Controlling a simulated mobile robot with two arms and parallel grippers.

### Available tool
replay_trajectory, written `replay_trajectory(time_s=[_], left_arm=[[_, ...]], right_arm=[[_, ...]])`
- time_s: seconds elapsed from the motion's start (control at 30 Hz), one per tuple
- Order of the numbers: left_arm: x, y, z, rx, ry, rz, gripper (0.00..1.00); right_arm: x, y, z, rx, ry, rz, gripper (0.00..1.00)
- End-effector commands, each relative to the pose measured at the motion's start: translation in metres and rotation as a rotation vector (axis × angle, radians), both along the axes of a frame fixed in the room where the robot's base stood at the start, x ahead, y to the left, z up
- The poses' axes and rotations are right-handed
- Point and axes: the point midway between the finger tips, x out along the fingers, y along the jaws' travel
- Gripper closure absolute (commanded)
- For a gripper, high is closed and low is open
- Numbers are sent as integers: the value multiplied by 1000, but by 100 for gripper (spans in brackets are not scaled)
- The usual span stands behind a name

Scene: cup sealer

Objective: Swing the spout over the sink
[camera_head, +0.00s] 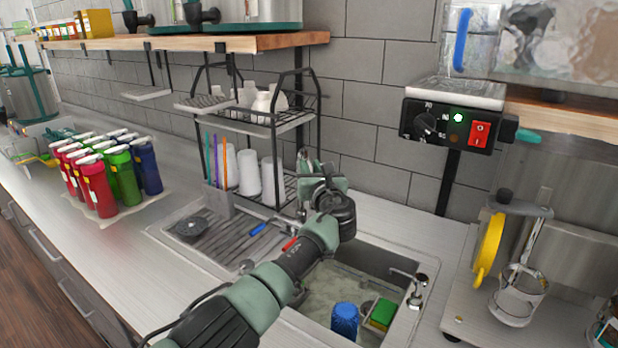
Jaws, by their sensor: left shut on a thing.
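The sink (372,262) is a steel basin set in the counter, right of the middle. A small chrome tap with a short spout (404,274) stands on its right rim, and its spout end points left over the basin. My left gripper (321,172) is beyond the sink's back-left edge, in front of the rack. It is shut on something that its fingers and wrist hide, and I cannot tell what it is. My left wrist and forearm cross over the left part of the sink. My right gripper is not in view.
A wire rack (262,125) with white cups stands behind. Red, green and blue bottles (110,175) stand left. A sealer (487,245) stands right. The left front counter is clear.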

Motion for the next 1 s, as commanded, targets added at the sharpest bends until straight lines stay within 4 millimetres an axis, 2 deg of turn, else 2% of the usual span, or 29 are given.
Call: replay_trajectory(time_s=[0.03, 0.13, 0.43, 0.63, 0.67, 0.7, 1.0], left_arm=[[-1, -6, -3, 2, -2, 2, 100], [-2, -6, -2, 2, -2, 22, 100], [-3, -6, -2, 2, 1, 37, 100], [-3, -6, -3, 2, 3, 36, 100], [-3, -6, -3, 2, 4, 37, 73], [-3, -6, -4, 2, 4, 37, 70], [-3, -4, -2, 2, 1, 39, 70]], right_arm=[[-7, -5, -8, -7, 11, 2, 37], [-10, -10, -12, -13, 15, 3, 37], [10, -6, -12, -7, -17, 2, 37], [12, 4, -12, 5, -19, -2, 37], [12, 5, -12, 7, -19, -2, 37], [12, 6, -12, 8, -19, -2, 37], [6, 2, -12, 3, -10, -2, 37]])
